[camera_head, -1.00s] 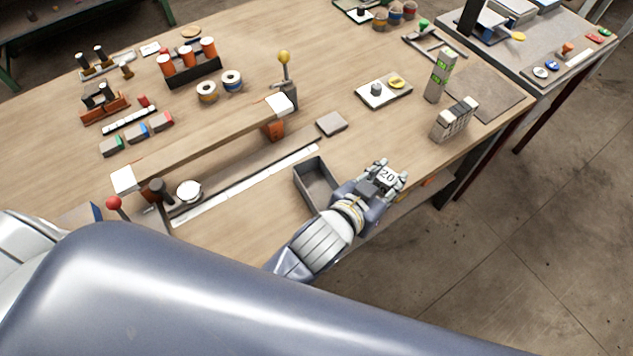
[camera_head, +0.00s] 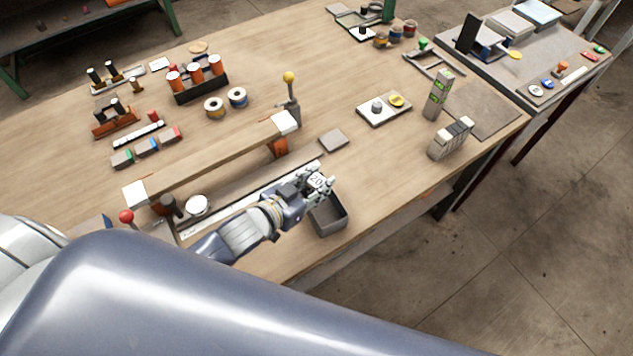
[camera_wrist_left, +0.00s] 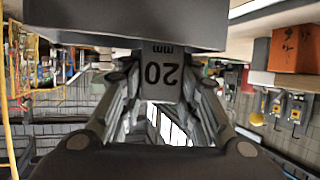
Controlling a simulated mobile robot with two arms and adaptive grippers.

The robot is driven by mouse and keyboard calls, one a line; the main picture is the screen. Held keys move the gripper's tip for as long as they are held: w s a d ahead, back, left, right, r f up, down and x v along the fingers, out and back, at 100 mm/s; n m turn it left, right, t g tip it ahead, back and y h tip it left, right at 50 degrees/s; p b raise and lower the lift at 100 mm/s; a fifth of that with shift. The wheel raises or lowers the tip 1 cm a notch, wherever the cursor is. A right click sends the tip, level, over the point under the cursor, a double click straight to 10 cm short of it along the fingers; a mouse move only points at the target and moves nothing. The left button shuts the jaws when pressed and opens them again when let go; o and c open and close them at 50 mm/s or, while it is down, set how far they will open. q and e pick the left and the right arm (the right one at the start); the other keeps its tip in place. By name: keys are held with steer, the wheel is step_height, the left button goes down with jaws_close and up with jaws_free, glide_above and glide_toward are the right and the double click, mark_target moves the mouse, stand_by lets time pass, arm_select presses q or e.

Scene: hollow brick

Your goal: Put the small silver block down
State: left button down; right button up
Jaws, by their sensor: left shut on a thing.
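The small silver block (camera_head: 317,181), marked "20", is between the fingers of my left gripper (camera_head: 320,186). In the left wrist view the block (camera_wrist_left: 160,75) shows its "20 mm" marking upside down, with the gripper fingers (camera_wrist_left: 155,100) on both sides of it. The gripper is shut on the block above the bench, at the far left edge of an open grey tray (camera_head: 335,226). From the head view I cannot tell how high the block is. My right gripper is not in view.
A white tray with weights (camera_head: 384,107) and a hollow grey brick (camera_head: 450,139) stand to the right. Bare wood (camera_head: 390,165) lies between.

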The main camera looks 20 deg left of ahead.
arm_select(q)
steer(key=shift+f, duration=0.45)
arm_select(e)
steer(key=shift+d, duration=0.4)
arm_select(q)
steer(key=shift+f, duration=0.1)
steer(key=shift+f, duration=0.55)
steer(key=c, duration=1.5)
jaws_free()
steer(key=shift+s+f, duration=0.1)
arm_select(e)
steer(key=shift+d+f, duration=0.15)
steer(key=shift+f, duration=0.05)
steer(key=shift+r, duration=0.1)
